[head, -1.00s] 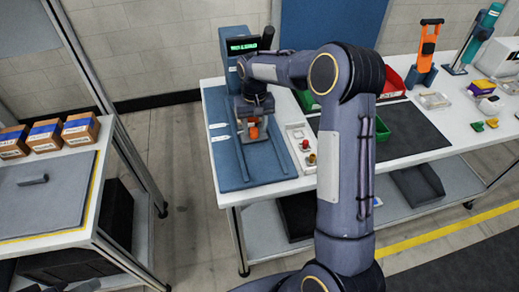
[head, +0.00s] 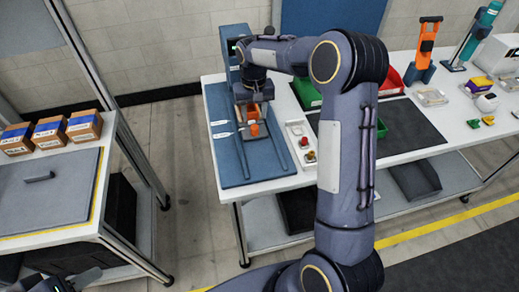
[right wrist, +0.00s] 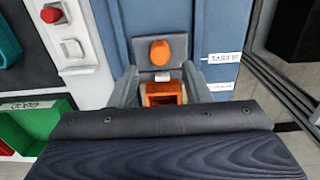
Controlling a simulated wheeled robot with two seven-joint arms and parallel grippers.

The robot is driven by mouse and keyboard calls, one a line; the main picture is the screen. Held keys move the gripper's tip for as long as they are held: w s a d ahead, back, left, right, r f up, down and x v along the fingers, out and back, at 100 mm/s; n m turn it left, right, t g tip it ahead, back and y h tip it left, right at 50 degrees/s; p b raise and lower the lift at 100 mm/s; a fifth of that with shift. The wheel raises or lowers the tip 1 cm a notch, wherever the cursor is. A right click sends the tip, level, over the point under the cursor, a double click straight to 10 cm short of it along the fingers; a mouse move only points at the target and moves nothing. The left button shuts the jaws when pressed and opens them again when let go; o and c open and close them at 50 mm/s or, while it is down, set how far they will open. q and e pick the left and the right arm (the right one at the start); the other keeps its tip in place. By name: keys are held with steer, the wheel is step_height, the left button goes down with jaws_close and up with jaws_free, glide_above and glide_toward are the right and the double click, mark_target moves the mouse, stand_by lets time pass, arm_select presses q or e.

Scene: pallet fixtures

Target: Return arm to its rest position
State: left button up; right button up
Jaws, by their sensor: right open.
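My right arm reaches over the white workbench (head: 222,190). My right gripper (head: 253,112) hangs over the blue fixture plate (head: 232,172), its jaws apart. In the right wrist view the two grey fingers (right wrist: 162,88) stand on either side of an orange, box-like part (right wrist: 163,93). A rounded orange piece (right wrist: 160,51) lies beyond it; it also shows in the head view (head: 254,131). I cannot tell whether the fingers touch anything. My left gripper (head: 62,284) is partly in view at the bottom left, cut off by the frame; its jaws are unclear.
A small white tray (head: 301,145) with coloured buttons lies right of the fixture. Green and red bins (head: 390,82) and a dark mat (head: 412,128) are further right. A side table (head: 50,190) with several cardboard boxes stands left, across an open floor gap. A display post (head: 233,50) stands behind.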

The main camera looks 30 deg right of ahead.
stand_by(0.3)
steer(key=s+a+r+t+y, duration=0.2)
steer(key=s+r, duration=0.4)
steer(key=s, duration=0.6)
steer(key=s+a+r+t+y, duration=0.15)
steer(key=s+r, duration=0.35)
steer(key=s, duration=0.6)
steer(key=s+a+f+n+t, duration=0.1)
steer(key=s+a+f+t, duration=0.1)
steer(key=s, duration=0.7)
steer(key=shift+a+f+b, duration=0.45)
steer(key=shift+a+f, duration=0.05)
steer(key=shift+a, duration=0.6)
